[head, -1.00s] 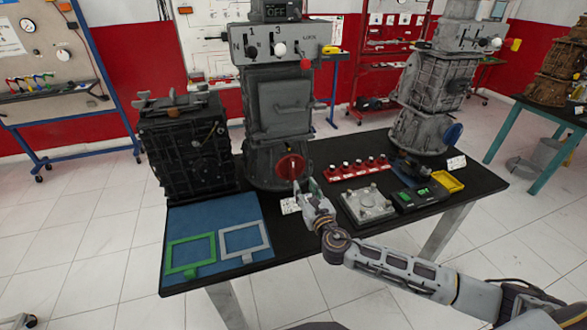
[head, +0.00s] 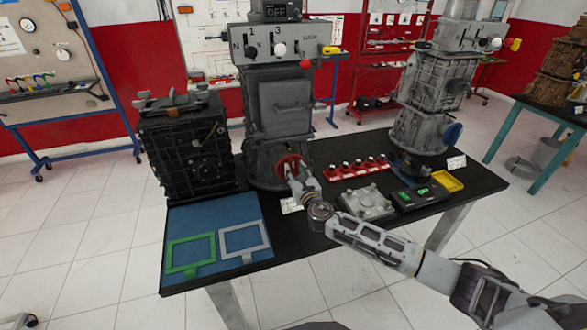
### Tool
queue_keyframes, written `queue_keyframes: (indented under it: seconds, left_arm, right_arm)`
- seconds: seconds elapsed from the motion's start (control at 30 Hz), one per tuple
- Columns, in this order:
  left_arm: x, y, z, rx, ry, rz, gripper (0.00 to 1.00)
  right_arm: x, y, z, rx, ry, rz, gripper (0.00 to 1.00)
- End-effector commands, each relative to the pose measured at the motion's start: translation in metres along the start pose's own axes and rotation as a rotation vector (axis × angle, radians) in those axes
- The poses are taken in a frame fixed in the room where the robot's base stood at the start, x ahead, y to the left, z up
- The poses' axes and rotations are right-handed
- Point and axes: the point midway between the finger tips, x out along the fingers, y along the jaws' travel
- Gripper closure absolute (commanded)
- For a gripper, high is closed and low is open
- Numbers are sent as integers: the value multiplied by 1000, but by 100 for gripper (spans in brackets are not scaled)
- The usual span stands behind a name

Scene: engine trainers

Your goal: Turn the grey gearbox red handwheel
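The grey gearbox (head: 281,108) stands upright at the back of the black table. Its red handwheel (head: 283,162) sits low on its front, partly hidden by my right gripper. My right gripper (head: 292,172) is right at the handwheel, over its right part. Its fingers are small here and overlap the wheel, so I cannot tell whether they grip it. My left gripper is not in view.
A dark engine block (head: 188,150) stands left of the gearbox. A blue mat (head: 192,216) with green and grey frames lies in front. A row of red holders (head: 358,167), a grey plate (head: 366,203) and a yellow tray (head: 447,181) lie to the right. Another gearbox (head: 425,110) with a blue wheel stands behind.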

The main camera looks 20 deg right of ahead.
Motion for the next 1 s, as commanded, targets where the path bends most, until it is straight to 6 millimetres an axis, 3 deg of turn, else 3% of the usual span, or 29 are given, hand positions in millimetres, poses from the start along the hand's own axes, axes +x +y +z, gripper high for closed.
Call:
queue_keyframes:
  seconds: [0.3,0.7,1.0]
  left_arm:
    - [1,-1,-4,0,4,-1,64]
    - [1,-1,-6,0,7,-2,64]
    - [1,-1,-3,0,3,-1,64]
  right_arm:
    - [21,0,0,0,0,0,62]
    - [24,0,0,0,1,0,62]
    - [24,0,0,0,1,0,100]
